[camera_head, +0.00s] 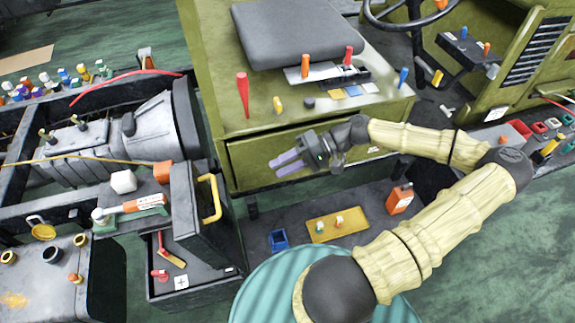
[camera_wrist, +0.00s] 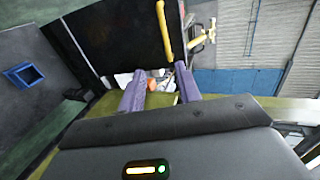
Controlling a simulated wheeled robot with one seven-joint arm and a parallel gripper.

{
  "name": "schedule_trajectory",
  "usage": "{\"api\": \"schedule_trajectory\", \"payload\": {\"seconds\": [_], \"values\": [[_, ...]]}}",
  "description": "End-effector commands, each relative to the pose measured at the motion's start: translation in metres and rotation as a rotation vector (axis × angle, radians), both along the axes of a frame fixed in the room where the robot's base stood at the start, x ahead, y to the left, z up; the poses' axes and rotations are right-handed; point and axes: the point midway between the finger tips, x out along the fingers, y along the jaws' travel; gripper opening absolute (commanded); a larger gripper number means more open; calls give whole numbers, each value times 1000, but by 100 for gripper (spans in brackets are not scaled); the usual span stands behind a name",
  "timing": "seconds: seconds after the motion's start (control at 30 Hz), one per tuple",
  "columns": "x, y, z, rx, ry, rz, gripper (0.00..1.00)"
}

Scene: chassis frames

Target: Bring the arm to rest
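My gripper (camera_head: 287,164) points left in the head view, in front of the olive cabinet (camera_head: 243,158) below the grey seat. My arm is extended and bent, with beige sleeves and dark joints. In the wrist view the two purple fingers of my gripper (camera_wrist: 160,92) are apart. The gap between them holds nothing; orange and white things show beyond it. I cannot tell how far the fingertips are from the cabinet front.
A dark box with a yellow handle (camera_head: 211,198) stands left of my gripper; the handle also shows in the wrist view (camera_wrist: 163,30). Below are a blue bin (camera_head: 279,240), a yellow tray (camera_head: 320,235) and an orange bottle (camera_head: 400,199). Green floor is free at the right.

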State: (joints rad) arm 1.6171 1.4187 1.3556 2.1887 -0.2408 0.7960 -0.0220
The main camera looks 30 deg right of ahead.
Motion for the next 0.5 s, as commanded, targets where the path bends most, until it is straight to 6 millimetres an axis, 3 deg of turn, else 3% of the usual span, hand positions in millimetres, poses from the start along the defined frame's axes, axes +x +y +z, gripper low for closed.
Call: {"api": "schedule_trajectory", "payload": {"seconds": [0.13, 0.5], "values": [[-2, -9, 3, 0, 0, 0, 34], [-2, -9, 4, 1, -1, 1, 34]]}}
